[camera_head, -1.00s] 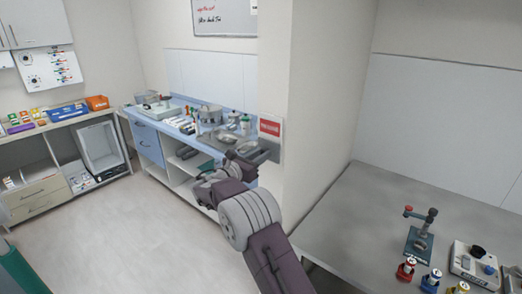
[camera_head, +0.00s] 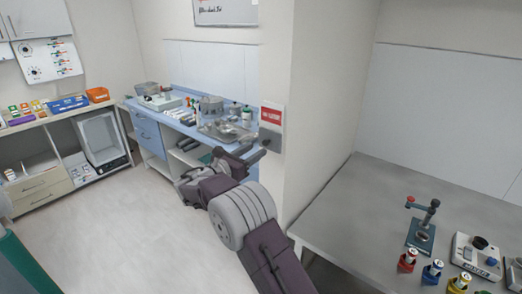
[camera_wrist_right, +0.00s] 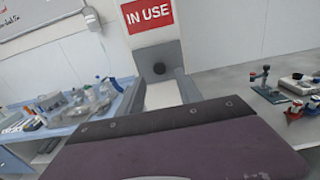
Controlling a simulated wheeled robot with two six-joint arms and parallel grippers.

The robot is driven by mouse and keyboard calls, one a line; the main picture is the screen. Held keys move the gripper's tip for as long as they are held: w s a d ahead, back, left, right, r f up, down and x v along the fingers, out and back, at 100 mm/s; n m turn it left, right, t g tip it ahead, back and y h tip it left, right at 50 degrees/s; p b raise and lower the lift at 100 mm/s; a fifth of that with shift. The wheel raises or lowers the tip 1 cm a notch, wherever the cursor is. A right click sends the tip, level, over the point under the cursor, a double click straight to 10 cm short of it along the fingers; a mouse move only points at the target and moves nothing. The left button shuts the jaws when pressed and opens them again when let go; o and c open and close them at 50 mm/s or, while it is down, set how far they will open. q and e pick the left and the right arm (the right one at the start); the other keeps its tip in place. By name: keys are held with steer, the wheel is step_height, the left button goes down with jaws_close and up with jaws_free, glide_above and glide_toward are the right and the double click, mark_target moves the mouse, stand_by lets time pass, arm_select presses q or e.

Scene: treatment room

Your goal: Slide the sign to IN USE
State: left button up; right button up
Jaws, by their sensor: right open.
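The sign is a grey plate with a red panel (camera_head: 271,115) on the end face of the wall in the head view. In the right wrist view its red panel (camera_wrist_right: 147,13) reads IN USE in white. My right gripper (camera_head: 256,154) is open and empty, just left of and below the sign in the head view. I cannot tell whether a finger touches the knob. My left gripper is not in view.
A blue counter (camera_head: 178,121) with trays and bottles runs behind my right gripper. A grey table (camera_head: 345,215) at right holds a small stand (camera_head: 421,225) and several coloured vials. The wall corner is close to my right arm. The floor at left is clear.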

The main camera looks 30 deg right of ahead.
steer(key=v, duration=0.4)
steer(key=shift+s+a, duration=0.1)
